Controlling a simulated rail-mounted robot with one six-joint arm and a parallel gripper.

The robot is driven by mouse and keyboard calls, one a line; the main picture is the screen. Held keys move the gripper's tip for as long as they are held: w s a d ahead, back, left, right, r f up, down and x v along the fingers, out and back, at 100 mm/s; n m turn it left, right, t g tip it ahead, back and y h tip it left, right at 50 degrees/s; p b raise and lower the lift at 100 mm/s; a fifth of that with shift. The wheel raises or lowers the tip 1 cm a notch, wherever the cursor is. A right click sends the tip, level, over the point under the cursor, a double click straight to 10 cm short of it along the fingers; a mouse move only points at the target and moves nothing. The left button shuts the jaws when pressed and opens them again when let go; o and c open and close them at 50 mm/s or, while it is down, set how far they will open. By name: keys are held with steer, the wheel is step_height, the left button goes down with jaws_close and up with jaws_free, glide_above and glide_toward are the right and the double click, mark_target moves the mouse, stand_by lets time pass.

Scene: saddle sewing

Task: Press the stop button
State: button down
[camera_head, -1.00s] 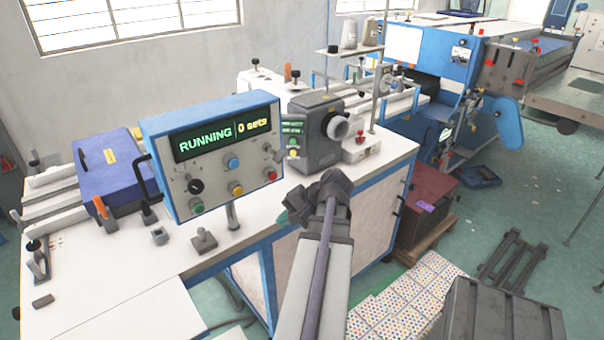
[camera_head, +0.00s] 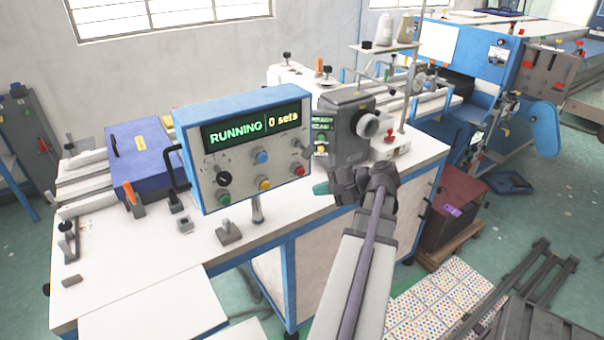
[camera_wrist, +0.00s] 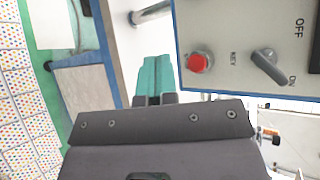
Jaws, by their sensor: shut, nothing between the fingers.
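The blue-framed control box (camera_head: 245,105) stands on a post on the white bench. Its display reads RUNNING and 0 sets. The red button (camera_head: 299,170) sits at the lower right of its face, near the right edge; it also shows in the wrist view (camera_wrist: 200,62), beside a grey switch (camera_wrist: 268,67) marked OFF and ON. My gripper (camera_head: 320,188) is shut and empty, with teal fingertips just right of and below the red button in the head view. In the wrist view the fingertips (camera_wrist: 153,77) lie left of the red button; no contact shows.
Green (camera_head: 223,198), yellow (camera_head: 264,184) and blue (camera_head: 261,157) buttons and a black knob (camera_head: 223,178) share the panel. A grey machine head (camera_head: 345,125) stands behind my gripper. A small grey block (camera_head: 228,232) is on the bench before the box.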

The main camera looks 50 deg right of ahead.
steer(key=shift+w+d, duration=0.25)
steer(key=shift+w, duration=0.6)
steer(key=shift+w+d, duration=0.3)
steer(key=shift+w, duration=0.5)
steer(key=shift+w+d, duration=0.25)
steer(key=shift+w, duration=0.7)
steer(key=shift+w+d, duration=0.15)
steer(key=shift+w, duration=0.15)
steer(key=shift+w+d, duration=0.15)
steer(key=shift+w, duration=0.3)
stand_by(0.6)
steer(key=shift+s+a, duration=0.3)
steer(key=shift+s, duration=0.55)
steer(key=s, duration=0.1)
steer(key=s+a, duration=0.1)
steer(key=s, duration=0.2)
steer(key=shift+s+a, duration=0.3)
steer(key=shift+s, duration=0.1)
